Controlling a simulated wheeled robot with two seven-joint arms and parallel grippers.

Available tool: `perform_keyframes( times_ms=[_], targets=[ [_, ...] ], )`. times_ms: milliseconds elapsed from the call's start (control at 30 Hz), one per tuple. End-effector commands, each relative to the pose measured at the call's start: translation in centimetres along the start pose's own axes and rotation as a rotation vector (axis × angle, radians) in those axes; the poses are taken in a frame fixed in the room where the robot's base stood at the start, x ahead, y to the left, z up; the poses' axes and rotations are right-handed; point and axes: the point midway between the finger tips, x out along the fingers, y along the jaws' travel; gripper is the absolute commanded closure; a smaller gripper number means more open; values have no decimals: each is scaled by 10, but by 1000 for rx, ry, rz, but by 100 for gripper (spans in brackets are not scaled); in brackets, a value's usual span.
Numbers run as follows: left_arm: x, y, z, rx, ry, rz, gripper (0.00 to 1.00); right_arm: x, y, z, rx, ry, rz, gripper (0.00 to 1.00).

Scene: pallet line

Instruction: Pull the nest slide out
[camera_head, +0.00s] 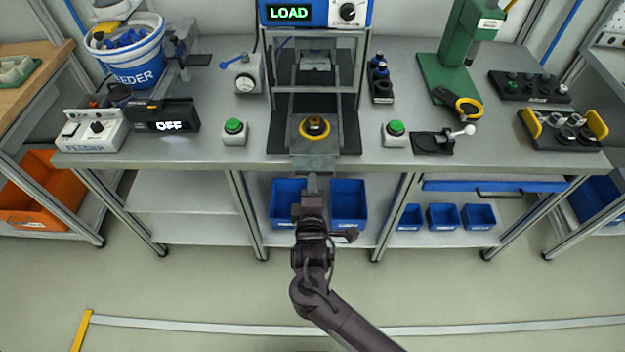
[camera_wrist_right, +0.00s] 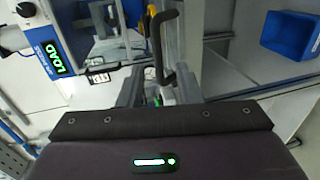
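The nest slide (camera_head: 299,131) lies in the dark base of the blue-topped press station, with a yellow and black ring nest (camera_head: 314,126) on it. Its grey front plate reaches the bench's front edge. My right gripper (camera_head: 312,180) is just in front of that edge, pointing at the slide. In the right wrist view a dark bar handle (camera_wrist_right: 169,45) stands ahead of the right gripper (camera_wrist_right: 160,92), in line with the gap. The fingers are apart and I see nothing clamped between them. My left gripper is not in view.
The station display (camera_head: 289,13) reads LOAD. Green buttons (camera_head: 234,126) and (camera_head: 396,128) flank the station. A lever fixture (camera_head: 432,143) sits to the right. Blue bins (camera_head: 348,204) stand on the shelf below. The floor in front is clear.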

Motion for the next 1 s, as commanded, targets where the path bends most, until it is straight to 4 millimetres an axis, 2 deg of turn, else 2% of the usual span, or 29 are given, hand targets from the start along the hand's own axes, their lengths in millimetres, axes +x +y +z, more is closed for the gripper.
perform_keyframes(
  times_ms=[100, 300, 867, 933, 1000],
  targets=[
    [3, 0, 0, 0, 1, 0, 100, -21, -2, 0, 1, 1, -2, 68],
    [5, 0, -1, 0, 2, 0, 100, -40, -1, 0, 0, 0, -1, 68],
    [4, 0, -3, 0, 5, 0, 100, -41, -1, 0, 1, 0, -1, 68],
    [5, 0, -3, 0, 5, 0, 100, -40, -7, 2, 6, -1, -11, 68],
    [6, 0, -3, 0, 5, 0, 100, -37, -25, 8, 24, -1, -40, 68]
  ],
)
